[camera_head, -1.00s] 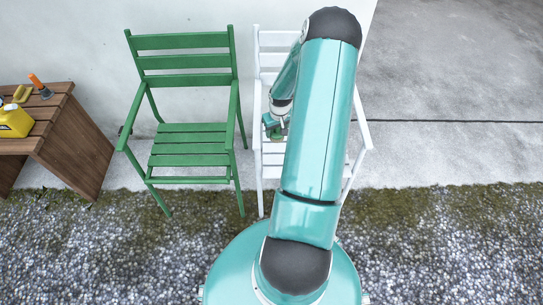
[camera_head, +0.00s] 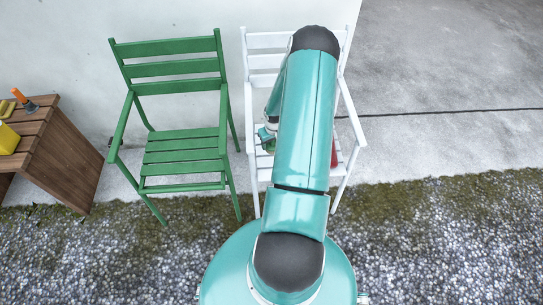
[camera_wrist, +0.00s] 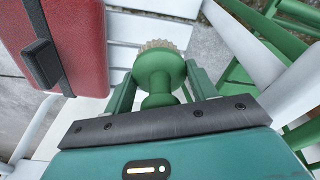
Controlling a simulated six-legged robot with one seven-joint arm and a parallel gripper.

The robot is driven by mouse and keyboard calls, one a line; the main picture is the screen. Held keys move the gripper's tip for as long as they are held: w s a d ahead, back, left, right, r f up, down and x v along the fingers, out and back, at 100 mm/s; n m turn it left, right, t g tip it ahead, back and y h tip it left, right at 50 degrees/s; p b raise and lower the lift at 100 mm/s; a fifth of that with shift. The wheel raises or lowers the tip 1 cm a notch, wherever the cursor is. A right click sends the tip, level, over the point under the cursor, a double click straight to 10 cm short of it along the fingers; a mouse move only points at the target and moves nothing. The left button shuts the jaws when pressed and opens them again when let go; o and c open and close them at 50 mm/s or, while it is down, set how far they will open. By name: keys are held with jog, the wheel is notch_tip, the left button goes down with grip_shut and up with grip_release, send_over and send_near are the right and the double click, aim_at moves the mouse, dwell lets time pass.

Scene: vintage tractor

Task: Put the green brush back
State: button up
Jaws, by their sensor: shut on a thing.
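The green brush (camera_wrist: 160,75) is between the two fingers of my gripper (camera_wrist: 162,84) in the wrist view. It has a round green head with pale bristles at the far end, and a green handle toward my wrist. My gripper is shut on it. In the head view my gripper (camera_head: 267,136) is partly hidden behind my own arm, over the white chair (camera_head: 254,120). A bit of the green brush (camera_head: 269,147) shows below it. I cannot tell whether the brush touches the seat.
A red case (camera_wrist: 75,40) with a black handle is left of the brush in the wrist view. A green chair (camera_head: 182,145) stands left of the white one. A wooden bench (camera_head: 66,160) at far left holds a yellow item (camera_head: 7,139) and an orange-handled tool (camera_head: 20,97).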

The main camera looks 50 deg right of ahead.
notch_tip(320, 180, down, 10)
jog(key=shift+w, duration=0.1)
dwell(0.4)
jog(key=shift+f, duration=0.25)
jog(key=o, duration=1.2)
jog(key=shift+o, duration=0.2)
